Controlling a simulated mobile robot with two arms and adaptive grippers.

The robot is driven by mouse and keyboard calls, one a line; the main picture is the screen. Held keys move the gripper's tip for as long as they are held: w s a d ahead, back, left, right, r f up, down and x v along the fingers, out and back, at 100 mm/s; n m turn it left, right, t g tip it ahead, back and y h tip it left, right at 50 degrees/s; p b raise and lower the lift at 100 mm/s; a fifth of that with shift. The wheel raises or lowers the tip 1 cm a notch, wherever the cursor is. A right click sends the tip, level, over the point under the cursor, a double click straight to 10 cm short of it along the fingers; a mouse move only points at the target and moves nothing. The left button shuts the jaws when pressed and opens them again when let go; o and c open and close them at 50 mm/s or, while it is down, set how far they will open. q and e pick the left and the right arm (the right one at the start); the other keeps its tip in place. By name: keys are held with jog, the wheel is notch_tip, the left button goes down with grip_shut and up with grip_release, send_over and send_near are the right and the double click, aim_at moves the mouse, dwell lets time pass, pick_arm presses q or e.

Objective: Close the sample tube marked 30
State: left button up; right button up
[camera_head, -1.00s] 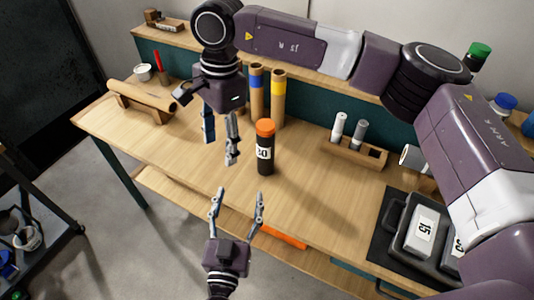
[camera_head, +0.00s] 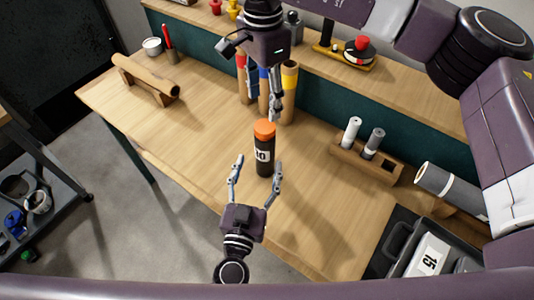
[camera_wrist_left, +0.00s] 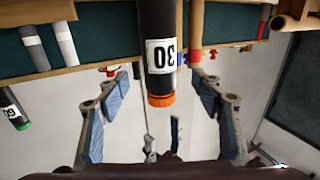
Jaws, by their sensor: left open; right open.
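The black sample tube marked 30 (camera_head: 265,159) stands upright on the workbench with an orange cap (camera_head: 264,129) on its top. I cannot tell how tightly the cap sits. In the left wrist view the tube (camera_wrist_left: 157,53) appears upside down, its white label reading 30. My left gripper (camera_head: 258,163) is open, low in front of the tube, with its fingertips to either side of it; I see no contact. My right gripper (camera_head: 263,95) is open above and behind the cap, apart from it, partly hiding the cardboard tubes behind.
Cardboard tubes with red, blue and yellow bands (camera_head: 289,95) stand behind. A wooden rack (camera_head: 343,151) holds two small tubes to the right. A roll on a wooden stand (camera_head: 146,77) lies left. A grey tray (camera_head: 399,244) is at right front. The bench middle is clear.

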aim_at(263, 152)
jog(key=shift+s+a, duration=0.1)
pick_arm(q)
jog(key=x, duration=0.8)
pick_arm(e)
jog(key=shift+w, duration=0.25)
pick_arm(q)
jog(key=shift+c, duration=0.5)
grip_shut()
pick_arm(e)
jog(key=shift+n, duration=2.2)
jog(key=shift+f, duration=0.1)
jog(key=shift+f, duration=3.95)
jog(key=shift+c, duration=0.2)
